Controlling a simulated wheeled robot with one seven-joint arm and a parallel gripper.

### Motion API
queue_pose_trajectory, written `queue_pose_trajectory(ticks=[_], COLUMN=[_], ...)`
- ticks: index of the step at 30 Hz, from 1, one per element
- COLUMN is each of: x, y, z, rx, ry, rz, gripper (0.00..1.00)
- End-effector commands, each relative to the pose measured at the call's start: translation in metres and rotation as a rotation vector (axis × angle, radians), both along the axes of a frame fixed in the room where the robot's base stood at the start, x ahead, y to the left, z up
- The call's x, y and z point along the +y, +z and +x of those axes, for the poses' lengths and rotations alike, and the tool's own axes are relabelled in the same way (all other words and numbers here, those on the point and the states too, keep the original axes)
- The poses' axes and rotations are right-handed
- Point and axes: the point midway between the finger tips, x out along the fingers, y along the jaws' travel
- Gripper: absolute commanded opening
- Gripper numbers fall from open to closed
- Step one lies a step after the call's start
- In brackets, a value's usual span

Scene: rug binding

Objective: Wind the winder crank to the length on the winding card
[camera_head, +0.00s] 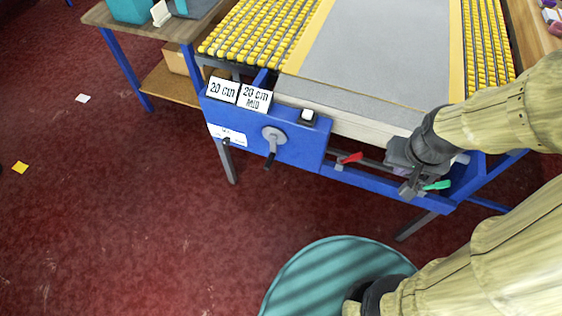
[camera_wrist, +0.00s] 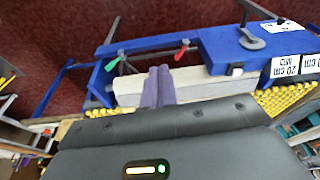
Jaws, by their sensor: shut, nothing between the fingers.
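The winder crank (camera_head: 273,137) is a grey disc with an arm and dark handle hanging down, on the front of the blue frame. It also shows in the wrist view (camera_wrist: 252,38) at the upper right. Two white cards stand above it: one reads "20 cm" (camera_head: 223,90), the other "20 cm MID" (camera_head: 255,98). Both show upside down in the wrist view. My gripper (camera_head: 405,190) is shut and empty, well to the right of the crank, near the green lever. Its purple fingers (camera_wrist: 158,86) lie together in the wrist view.
A red lever (camera_head: 350,158) and a green lever (camera_head: 437,185) sit on the blue rail. A white label (camera_head: 227,135) is left of the crank. A grey-topped table with yellow rollers (camera_head: 250,40) stands behind. A teal round mat (camera_head: 320,275) lies in front.

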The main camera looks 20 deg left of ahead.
Motion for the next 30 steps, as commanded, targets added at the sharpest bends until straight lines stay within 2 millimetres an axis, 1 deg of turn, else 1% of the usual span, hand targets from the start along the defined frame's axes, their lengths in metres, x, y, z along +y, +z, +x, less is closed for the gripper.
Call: queue_pose_trajectory(ticks=[1, 2, 5, 6, 8, 9, 11, 12, 14, 15, 17, 18, 20, 21, 27, 30], x=[0.001, 0.002, 0.007, 0.01, 0.016, 0.021, 0.029, 0.036, 0.046, 0.053, 0.064, 0.072, 0.085, 0.093, 0.137, 0.159], y=[-0.013, -0.021, -0.053, -0.069, -0.094, -0.111, -0.136, -0.152, -0.176, -0.191, -0.215, -0.23, -0.252, -0.267, -0.334, -0.364], z=[0.004, 0.007, 0.023, 0.03, 0.043, 0.051, 0.062, 0.07, 0.08, 0.086, 0.095, 0.1, 0.107, 0.111, 0.125, 0.129], rx=[-0.005, -0.013, -0.049, -0.069, -0.101, -0.125, -0.157, -0.18, -0.212, -0.233, -0.262, -0.281, -0.308, -0.325, -0.395, -0.421], ry=[0.0, 0.0, 0.0, 0.001, 0.003, 0.005, 0.005, 0.006, 0.006, 0.007, 0.004, 0.001, -0.004, -0.009, -0.052, -0.086], rz=[0.0, 0.0, 0.004, 0.01, 0.024, 0.037, 0.061, 0.081, 0.116, 0.142, 0.186, 0.219, 0.273, 0.311, 0.534, 0.661], gripper=[0.0, 0.0, 0.0, 0.0, 0.0, 0.0, 0.0, 0.0, 0.0, 0.0, 0.0, 0.0, 0.0, 0.0, 0.0, 0.0])
